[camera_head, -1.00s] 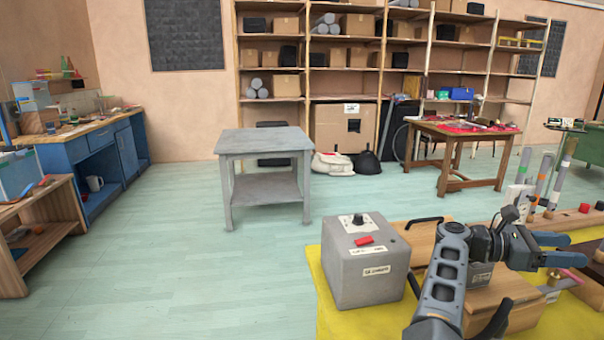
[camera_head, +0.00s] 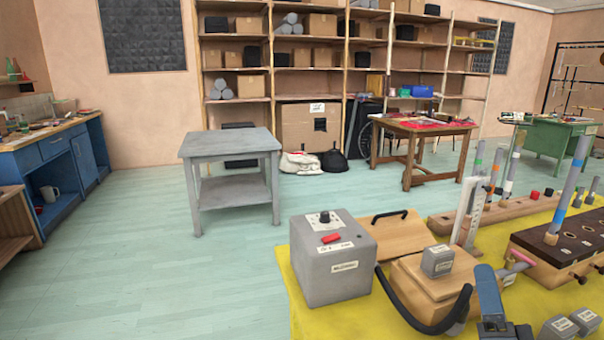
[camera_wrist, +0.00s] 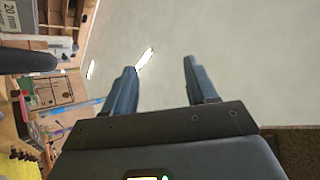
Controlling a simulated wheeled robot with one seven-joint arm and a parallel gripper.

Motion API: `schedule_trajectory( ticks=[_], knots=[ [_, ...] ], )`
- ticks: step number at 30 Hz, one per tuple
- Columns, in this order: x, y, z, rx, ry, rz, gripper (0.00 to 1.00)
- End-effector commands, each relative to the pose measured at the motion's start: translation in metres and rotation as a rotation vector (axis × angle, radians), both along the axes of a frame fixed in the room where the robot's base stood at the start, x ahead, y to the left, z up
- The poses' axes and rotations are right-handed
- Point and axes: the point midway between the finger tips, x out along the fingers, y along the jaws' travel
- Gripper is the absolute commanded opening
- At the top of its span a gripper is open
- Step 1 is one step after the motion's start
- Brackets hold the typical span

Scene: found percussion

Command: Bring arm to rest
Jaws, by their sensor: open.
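My gripper (camera_head: 505,298) shows only in part at the bottom right edge of the head view, in front of the yellow-covered table (camera_head: 294,312). The rest of my arm is out of that view. In the wrist view my gripper (camera_wrist: 158,68) has its two blue-grey fingers spread apart with nothing between them. Beyond them is a plain pale surface, with the room tipped sideways at the left.
A grey box with a red switch (camera_head: 330,272), a wooden board with a black handle (camera_head: 390,232) and a small grey block (camera_head: 437,262) are on the yellow table. A dark-topped wooden block (camera_head: 560,245) stands right. Open floor (camera_head: 150,270) lies left.

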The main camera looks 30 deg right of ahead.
Motion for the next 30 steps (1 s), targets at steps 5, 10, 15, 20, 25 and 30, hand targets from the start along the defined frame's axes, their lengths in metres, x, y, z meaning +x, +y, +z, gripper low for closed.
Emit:
schedule_trajectory(
  ticks=[5, 10, 15, 20, 25, 30],
  knots=[
    [-0.026, 0.064, -0.03, -0.132, 0.294, 0.05, 0.57],
    [-0.061, 0.125, -0.053, -0.267, 0.545, 0.104, 0.57],
    [-0.104, 0.181, -0.068, -0.402, 0.773, 0.166, 0.57],
    [-0.141, 0.222, -0.071, -0.516, 0.94, 0.22, 0.57],
    [-0.171, 0.25, -0.069, -0.601, 1.061, 0.265, 0.57],
    [-0.194, 0.27, -0.063, -0.668, 1.152, 0.305, 0.57]
  ],
)
